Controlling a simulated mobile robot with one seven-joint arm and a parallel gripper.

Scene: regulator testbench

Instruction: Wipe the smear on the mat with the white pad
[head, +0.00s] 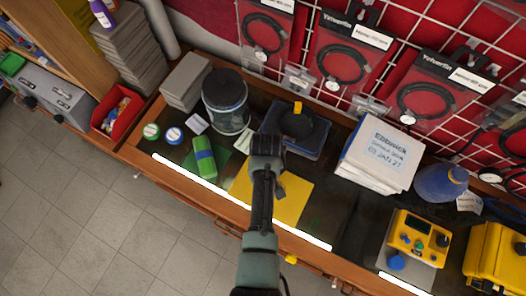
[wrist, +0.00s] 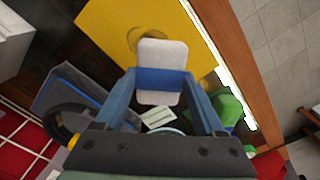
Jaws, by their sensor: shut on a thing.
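The white pad (wrist: 162,57) has a blue band around it. My gripper (wrist: 160,80) is shut on this band, with one finger on each side. The yellow mat (head: 292,198) lies on the bench, partly covered by my arm in the head view. It also shows in the wrist view (wrist: 105,22), where the pad overlaps it. A brownish, curved smear (wrist: 133,38) shows on the mat beside the pad's upper left edge; the pad may hide part of it. I cannot tell whether the pad touches the mat. In the head view the arm hides the pad.
A white box stack (head: 378,155) and a yellow meter (head: 419,236) are to the right. A bright strip (head: 200,183) runs along the front edge.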

